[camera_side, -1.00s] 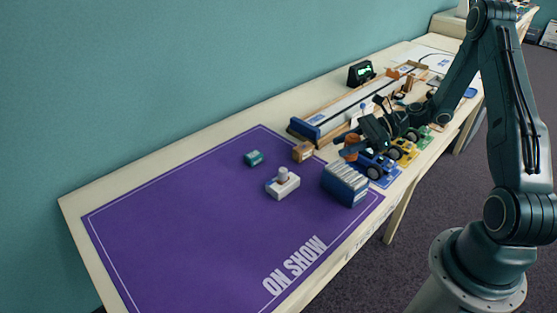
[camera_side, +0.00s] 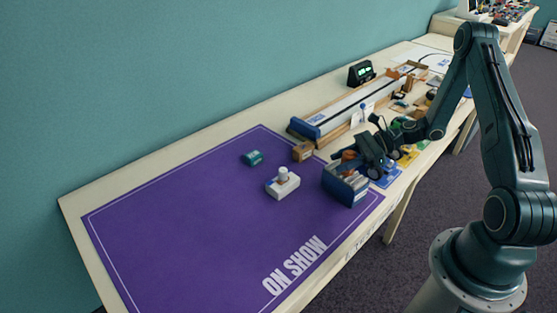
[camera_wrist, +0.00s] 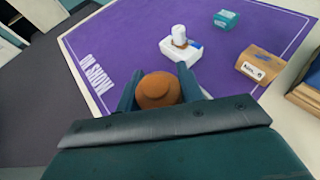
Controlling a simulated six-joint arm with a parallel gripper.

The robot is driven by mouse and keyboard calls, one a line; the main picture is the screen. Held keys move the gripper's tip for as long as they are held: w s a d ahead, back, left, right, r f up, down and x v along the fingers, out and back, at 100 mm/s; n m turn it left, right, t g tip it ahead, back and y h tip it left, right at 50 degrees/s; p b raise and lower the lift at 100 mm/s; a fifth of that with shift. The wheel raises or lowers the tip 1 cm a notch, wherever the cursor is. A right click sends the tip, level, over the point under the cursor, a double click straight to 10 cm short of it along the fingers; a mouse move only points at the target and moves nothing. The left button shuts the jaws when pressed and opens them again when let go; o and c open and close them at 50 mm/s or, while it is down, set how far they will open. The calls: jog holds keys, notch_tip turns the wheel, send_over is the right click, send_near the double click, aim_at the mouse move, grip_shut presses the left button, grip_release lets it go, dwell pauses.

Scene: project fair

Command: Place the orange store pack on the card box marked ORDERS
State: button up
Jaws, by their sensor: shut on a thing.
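The orange store pack (camera_wrist: 157,90) is between my gripper's fingers in the wrist view, its round top facing the camera. My gripper (camera_side: 350,160) is shut on it, and in the side view the pack (camera_side: 348,155) shows just above or behind the blue case. The small brown card box (camera_side: 303,151) stands on the purple mat's back right edge, to the left of my gripper and apart from it. The box also shows at right in the wrist view (camera_wrist: 261,67), with a white label whose word I cannot read clearly.
A blue case (camera_side: 345,187) with pale contents is close under my gripper. A white block with a knob (camera_side: 283,186) and a teal block (camera_side: 253,158) stand on the purple mat (camera_side: 190,230). A long wooden-edged track (camera_side: 350,108) lies behind. The mat's left is clear.

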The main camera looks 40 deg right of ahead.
jog(key=shift+f, duration=0.1)
jog(key=o, duration=1)
jog(key=shift+s+d+r, duration=0.1)
jog(key=shift+d+r, duration=0.05)
jog(key=shift+r, duration=0.05)
jog(key=shift+v, duration=3.6)
